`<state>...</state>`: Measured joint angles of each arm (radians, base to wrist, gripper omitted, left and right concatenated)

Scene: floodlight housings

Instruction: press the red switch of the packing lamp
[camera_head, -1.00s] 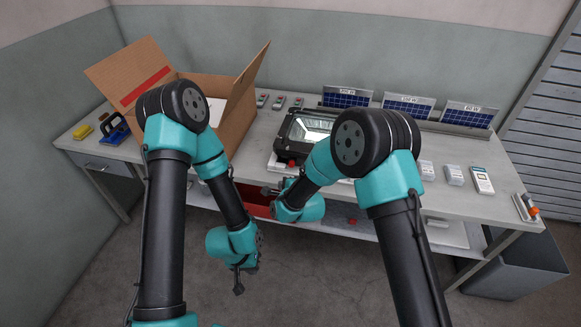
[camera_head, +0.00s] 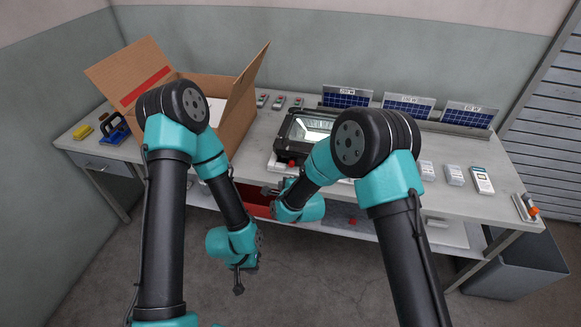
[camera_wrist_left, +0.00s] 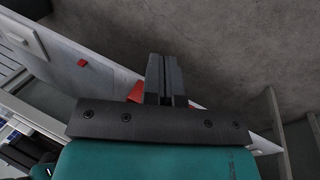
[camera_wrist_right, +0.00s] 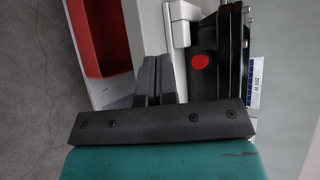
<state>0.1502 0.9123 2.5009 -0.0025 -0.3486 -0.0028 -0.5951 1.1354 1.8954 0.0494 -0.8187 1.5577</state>
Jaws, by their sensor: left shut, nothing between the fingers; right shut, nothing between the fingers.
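The lamp (camera_head: 312,128), a black floodlight with a lit-looking pale panel, sits on the bench in the middle. Its red switch (camera_head: 291,163) shows at the near left of the housing. In the right wrist view the round red switch (camera_wrist_right: 200,61) stands on the black housing, to the right of my right gripper (camera_wrist_right: 158,62). My right gripper (camera_head: 266,191) is shut and empty, in front of the bench edge, apart from the switch. My left gripper (camera_head: 238,289) is shut, empty and pointing down over the floor, well below the bench top. My right arm partly hides the lamp.
An open cardboard box (camera_head: 237,120) stands left of the lamp. A red bin (camera_head: 252,207) is below the bench top. Solar panels (camera_head: 408,107) line the back; small boxes (camera_head: 454,175) stand at the right. A small red object (camera_head: 352,221) lies on the lower shelf.

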